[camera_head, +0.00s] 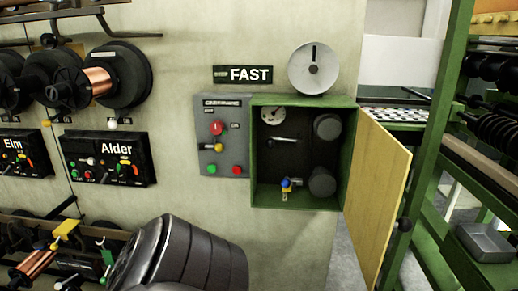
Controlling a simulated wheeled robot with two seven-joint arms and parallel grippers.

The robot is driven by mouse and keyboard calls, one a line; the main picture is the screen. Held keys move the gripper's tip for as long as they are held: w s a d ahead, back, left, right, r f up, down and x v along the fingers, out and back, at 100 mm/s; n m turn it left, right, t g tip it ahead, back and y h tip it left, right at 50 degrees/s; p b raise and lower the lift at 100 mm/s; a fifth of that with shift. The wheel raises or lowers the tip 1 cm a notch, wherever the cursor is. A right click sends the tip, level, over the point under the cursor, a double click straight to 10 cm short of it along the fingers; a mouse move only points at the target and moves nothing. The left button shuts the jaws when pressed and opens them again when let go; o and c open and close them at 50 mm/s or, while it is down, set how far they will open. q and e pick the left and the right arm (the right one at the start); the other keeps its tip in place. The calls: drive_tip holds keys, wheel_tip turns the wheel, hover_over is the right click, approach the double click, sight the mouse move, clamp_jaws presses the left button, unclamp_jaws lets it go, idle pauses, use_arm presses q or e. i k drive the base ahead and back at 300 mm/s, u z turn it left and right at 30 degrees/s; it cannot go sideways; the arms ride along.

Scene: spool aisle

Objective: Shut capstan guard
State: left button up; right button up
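The capstan guard appears to be the pale wooden door (378,190) hinged on the right edge of a green box (256,170) on the wall. It stands wide open, swung out to the right, with a dark knob (404,224) near its free edge. Inside the open box are two dark rollers, the upper roller (327,127) and the lower roller (322,181). A small pale dial (273,115), a lever (286,141) and a blue-and-yellow fitting (287,184) are also inside. Neither of my grippers shows in this view.
A grey control panel (208,168) adjoins the box on the left. A FAST sign (243,75) and round gauge (313,68) are above. Spools (98,82) and the Alder panel (107,175) are left. A green rack (432,150) stands close right of the door.

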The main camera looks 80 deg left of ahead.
sight(380, 165)
drive_tip(key=u, duration=2.3)
drive_tip(key=k, duration=0.5)
drive_tip(key=u, duration=0.45)
drive_tip(key=i, duration=0.65)
drive_tip(key=z, duration=0.15)
